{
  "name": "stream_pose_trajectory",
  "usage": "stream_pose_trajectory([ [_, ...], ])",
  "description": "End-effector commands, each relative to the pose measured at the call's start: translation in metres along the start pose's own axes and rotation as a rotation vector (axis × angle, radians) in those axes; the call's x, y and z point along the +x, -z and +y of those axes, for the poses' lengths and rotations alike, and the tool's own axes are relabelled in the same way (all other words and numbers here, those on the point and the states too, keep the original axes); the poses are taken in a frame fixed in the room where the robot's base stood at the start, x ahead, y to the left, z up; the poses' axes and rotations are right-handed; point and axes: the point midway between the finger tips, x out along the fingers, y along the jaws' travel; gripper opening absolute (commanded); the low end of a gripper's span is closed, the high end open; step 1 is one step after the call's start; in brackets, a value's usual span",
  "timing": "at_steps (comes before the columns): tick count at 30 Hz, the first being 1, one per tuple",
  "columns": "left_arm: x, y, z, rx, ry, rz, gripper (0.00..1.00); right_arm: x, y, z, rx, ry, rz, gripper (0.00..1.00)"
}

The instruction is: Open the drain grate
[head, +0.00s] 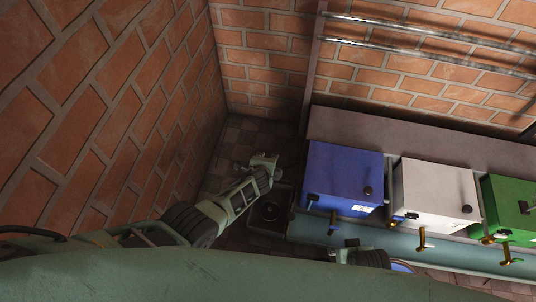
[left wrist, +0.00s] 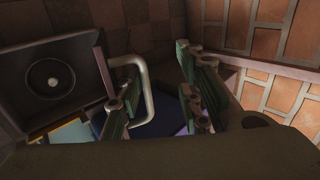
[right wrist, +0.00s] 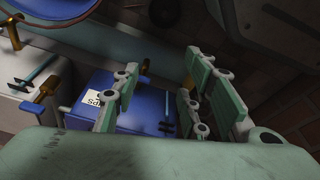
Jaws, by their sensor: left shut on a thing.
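The drain (head: 270,212) is a dark square recess with a round outlet, in the floor beside the blue box. In the left wrist view the drain (left wrist: 52,80) shows its round outlet and raised rim at left. A pale bent handle (left wrist: 146,85) stands beside it, by my left gripper's left finger. The grate panel itself is hard to make out. My right gripper (right wrist: 165,95) is open and empty, above the blue box.
A blue box (head: 343,178), a white box (head: 435,193) and a green box (head: 512,208) stand in a row to the right, with brass taps (head: 422,240) over a teal trough (head: 300,229). A brick wall (head: 120,110) closes off the left side. Metal pipes (head: 430,55) run along the back wall.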

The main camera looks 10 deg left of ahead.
Motion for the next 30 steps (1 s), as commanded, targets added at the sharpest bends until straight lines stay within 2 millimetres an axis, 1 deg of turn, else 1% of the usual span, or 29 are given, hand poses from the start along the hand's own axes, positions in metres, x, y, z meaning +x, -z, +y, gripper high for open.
stream_pose_trajectory([
  [1,-0.003,0.004,-0.025,-0.001,0.034,0.009,0.15,0.0,-0.001,0.0,0.0,0.0,-0.003,0.4],
  [27,-0.018,0.008,-0.037,-0.003,0.036,0.016,0.15,0.045,-0.042,-0.003,-0.007,0.005,-0.036,0.4],
  [30,-0.019,0.007,-0.034,-0.003,0.031,0.014,0.15,0.05,-0.048,-0.004,-0.008,0.005,-0.041,0.4],
])
